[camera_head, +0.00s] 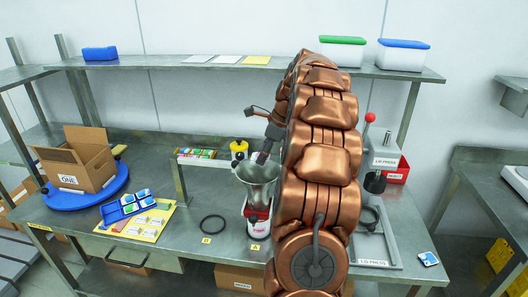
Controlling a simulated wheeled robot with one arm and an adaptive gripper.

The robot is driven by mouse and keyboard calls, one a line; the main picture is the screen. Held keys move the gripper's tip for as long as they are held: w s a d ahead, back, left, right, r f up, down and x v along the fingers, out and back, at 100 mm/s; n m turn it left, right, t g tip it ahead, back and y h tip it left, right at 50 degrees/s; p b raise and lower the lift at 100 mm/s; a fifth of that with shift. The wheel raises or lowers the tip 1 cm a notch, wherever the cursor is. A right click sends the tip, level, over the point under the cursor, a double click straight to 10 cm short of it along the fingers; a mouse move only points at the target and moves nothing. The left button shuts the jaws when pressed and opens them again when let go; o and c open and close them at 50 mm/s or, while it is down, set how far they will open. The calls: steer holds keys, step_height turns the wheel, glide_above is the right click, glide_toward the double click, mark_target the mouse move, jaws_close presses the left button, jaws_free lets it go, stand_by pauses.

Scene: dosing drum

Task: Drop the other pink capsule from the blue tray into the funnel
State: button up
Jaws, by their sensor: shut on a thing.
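The funnel (258,172) is a grey metal cone on a red and white base (258,218), in the middle of the bench. My gripper (262,158) points down at the funnel's mouth, close above or just inside its rim; I cannot tell which. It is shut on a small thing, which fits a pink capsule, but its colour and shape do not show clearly. The blue tray (113,215) lies at the left of the bench, on or beside a yellow sheet (158,220), with small white and blue items in it. No pink capsule can be made out there.
A cardboard box (77,165) stands on a blue round plate (75,202) at the left. A black ring (212,224) lies left of the funnel base. A yellow-capped bottle (239,148) stands behind the funnel. My arm hides the bench right of it; a press (384,154) stands beyond.

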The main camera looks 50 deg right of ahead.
steer(key=shift+f+b, duration=0.85)
steer(key=shift+f, duration=0.75)
steer(key=o, duration=1)
steer(key=shift+c, duration=0.2)
steer(key=shift+r, duration=0.15)
steer(key=v, duration=1.1)
steer(key=shift+s+r, duration=0.2)
steer(key=shift+r, duration=0.1)
steer(key=shift+d, duration=0.15)
